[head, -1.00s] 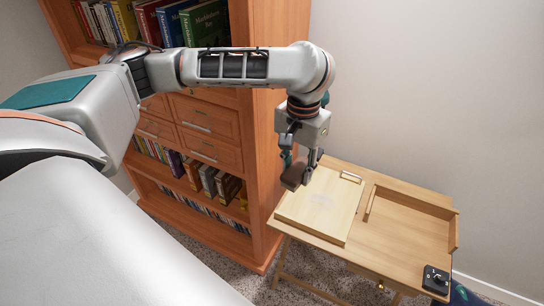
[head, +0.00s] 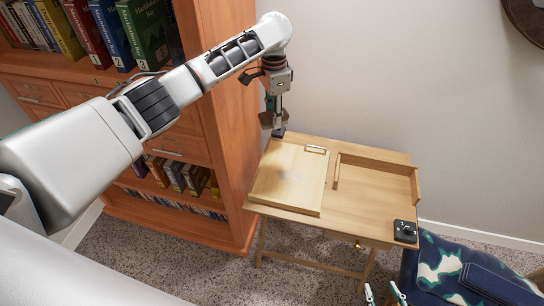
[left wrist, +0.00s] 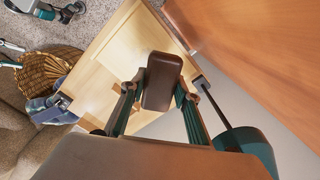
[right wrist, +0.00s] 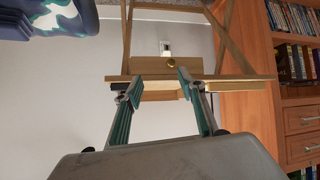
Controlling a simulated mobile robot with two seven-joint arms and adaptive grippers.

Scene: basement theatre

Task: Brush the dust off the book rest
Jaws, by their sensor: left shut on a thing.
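The book rest (head: 284,193) is a pale wooden board on the left part of a small wooden desk. A greyish dust patch (head: 291,175) lies near its middle. My left gripper (head: 273,118) is at the rest's far left corner, shut on a brown brush (left wrist: 162,82). The brush shows between the fingers in the left wrist view, apart from the dust patch; whether it touches the rest cannot be told. My right gripper (right wrist: 152,84) is open and empty, low in front of the desk, its fingertips (head: 384,296) at the bottom of the head view.
A wooden bookcase (head: 228,150) stands close on the left of the desk. A raised ledge (head: 378,163) and a small black device (head: 405,231) are on the desk's right part. A blue patterned seat (head: 440,265) is at lower right. A wall stands behind.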

